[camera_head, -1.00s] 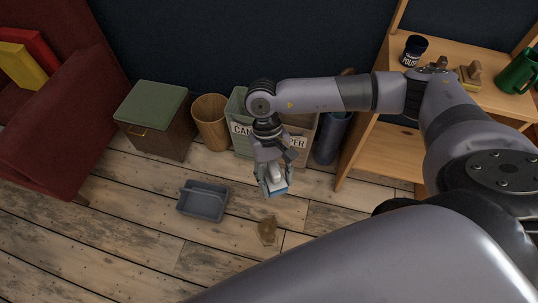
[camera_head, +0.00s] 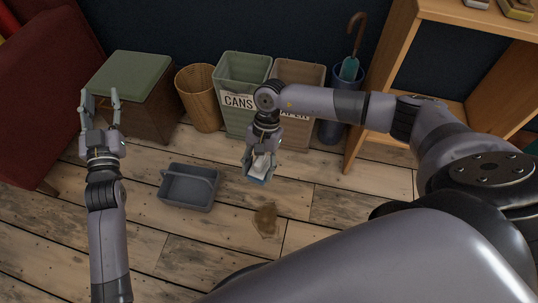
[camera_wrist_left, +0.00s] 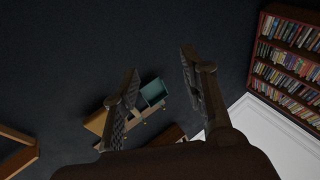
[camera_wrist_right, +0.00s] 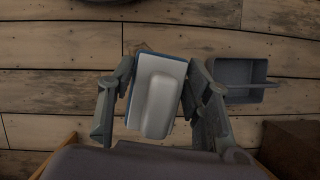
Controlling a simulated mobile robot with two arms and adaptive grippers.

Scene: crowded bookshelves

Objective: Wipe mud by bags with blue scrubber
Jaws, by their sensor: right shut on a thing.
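A brown mud patch (camera_head: 265,219) lies on the plank floor in front of the bins; its edge shows past the scrubber in the right wrist view (camera_wrist_right: 143,47). My right gripper (camera_head: 259,175) is shut on the scrubber, white-backed with a blue edge (camera_wrist_right: 158,95). It holds the scrubber beyond the mud, toward the bins in the head view; the height above the floor is hard to tell. My left gripper (camera_head: 100,104) is open and empty, raised at the left, fingers pointing up. It also shows open in the left wrist view (camera_wrist_left: 160,62). I see no clear bags.
A grey caddy with a handle (camera_head: 188,187) stands left of the mud. Behind are a wicker basket (camera_head: 200,98), a green CANS bin (camera_head: 240,75), a beige PAPER bin (camera_head: 300,75) and an umbrella stand (camera_head: 331,130). A green-lidded box (camera_head: 130,75) stands left, a wooden shelf (camera_head: 385,70) right.

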